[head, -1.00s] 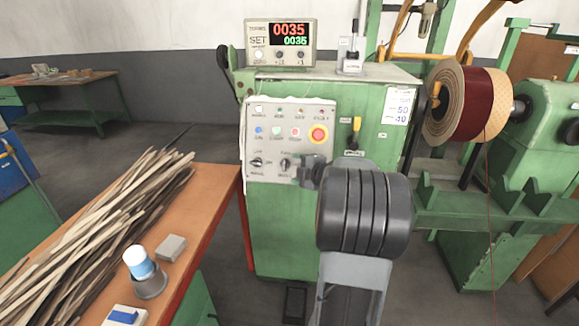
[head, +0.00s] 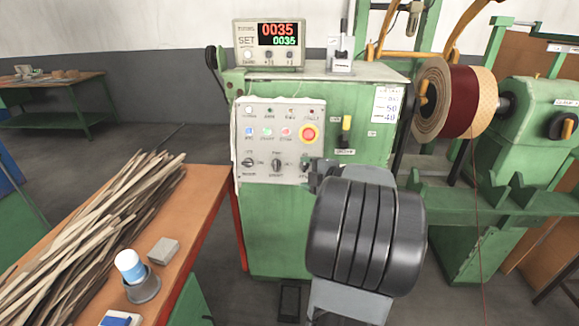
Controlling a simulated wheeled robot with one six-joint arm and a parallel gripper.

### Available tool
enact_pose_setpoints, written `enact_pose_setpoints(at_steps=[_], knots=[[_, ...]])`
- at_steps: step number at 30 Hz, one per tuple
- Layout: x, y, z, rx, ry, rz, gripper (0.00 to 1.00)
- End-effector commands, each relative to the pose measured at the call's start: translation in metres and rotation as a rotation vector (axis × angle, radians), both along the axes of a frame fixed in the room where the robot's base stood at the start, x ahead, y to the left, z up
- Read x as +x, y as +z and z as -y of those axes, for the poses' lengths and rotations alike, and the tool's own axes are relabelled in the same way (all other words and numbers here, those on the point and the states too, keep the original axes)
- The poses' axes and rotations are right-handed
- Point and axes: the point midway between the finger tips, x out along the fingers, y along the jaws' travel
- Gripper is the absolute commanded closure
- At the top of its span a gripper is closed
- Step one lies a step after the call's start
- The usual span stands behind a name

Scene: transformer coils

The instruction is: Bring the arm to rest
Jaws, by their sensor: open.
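My arm rises from the bottom of the head view, its thick dark ribbed link in front of the green winding machine (head: 280,225). My gripper (head: 312,173) shows as small dark grey jaws beyond that link, open with nothing seen between them. It is in front of the lower right corner of the light grey control panel (head: 262,148) and partly covers a knob there. I cannot tell whether it touches the panel. The counter display (head: 279,35) reads 0035 on both lines.
An orange-topped bench (head: 207,185) with wooden strips (head: 100,230), a small grey block (head: 163,251) and a blue-white roll in a cup (head: 131,266) stands at left. The coil (head: 455,100) is at right, with a thin red wire hanging down. Grey floor shows between bench and back table.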

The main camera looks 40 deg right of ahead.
Motion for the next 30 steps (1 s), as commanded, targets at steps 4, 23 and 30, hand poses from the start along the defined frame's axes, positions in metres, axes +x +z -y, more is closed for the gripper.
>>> enact_pose_setpoints(at_steps=[4, 23, 30], knots=[[0.000, 0.000, 0.000, 0.000, 0.000, 0.000, 0.30], [-0.064, -0.030, 0.055, 0.452, -1.073, -0.191, 0.30], [-0.092, -0.025, -0.104, 0.884, -1.337, -0.547, 0.30]])
